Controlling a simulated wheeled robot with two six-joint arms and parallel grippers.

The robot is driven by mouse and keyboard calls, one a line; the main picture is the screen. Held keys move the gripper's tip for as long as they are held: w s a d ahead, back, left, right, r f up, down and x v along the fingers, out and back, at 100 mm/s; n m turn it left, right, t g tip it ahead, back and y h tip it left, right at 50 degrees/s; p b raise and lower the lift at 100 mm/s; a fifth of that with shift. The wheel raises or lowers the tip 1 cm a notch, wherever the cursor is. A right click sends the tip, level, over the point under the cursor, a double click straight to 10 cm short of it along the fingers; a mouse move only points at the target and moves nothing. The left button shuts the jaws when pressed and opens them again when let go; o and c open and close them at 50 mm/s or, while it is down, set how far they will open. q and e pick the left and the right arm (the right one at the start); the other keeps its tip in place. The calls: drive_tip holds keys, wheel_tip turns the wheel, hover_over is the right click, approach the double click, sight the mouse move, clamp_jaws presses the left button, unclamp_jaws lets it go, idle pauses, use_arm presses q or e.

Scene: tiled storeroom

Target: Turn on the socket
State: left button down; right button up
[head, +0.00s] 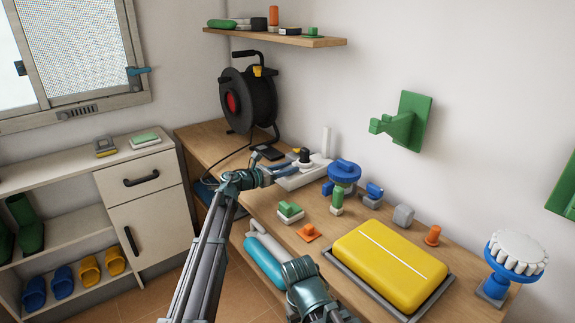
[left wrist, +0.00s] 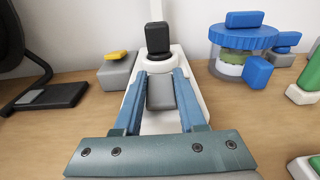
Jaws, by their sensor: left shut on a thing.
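The socket is a long white power strip (head: 299,178) on the wooden bench by the wall, with a black plug (head: 305,156) standing in its far end. The strip (left wrist: 189,127) and the plug (left wrist: 156,39) also show in the left wrist view. A grey block (left wrist: 160,93), looking like the strip's switch, sits on the strip nearer to me than the plug. My left gripper (head: 282,171) is at the strip, its fingers shut on the grey block, one on each side. The block is hidden by the fingers in the head view.
A cable reel (head: 248,98) stands at the back left of the bench. A blue-lidded jar (head: 344,175) stands close right of the strip. Small blocks and a yellow case (head: 388,266) fill the front right. A shelf (head: 290,38) hangs above.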

idle(0.3)
use_arm(q)
drive_tip(key=shift+c, duration=2.4)
unclamp_jaws()
drive_tip(key=v, duration=0.4)
drive_tip(key=p+v, duration=0.1)
drive_tip(key=v, duration=0.8)
drive_tip(key=shift+s+a+r+p, duration=0.25)
drive_tip(key=shift+r+p, duration=0.05)
drive_tip(key=shift+p, duration=0.1)
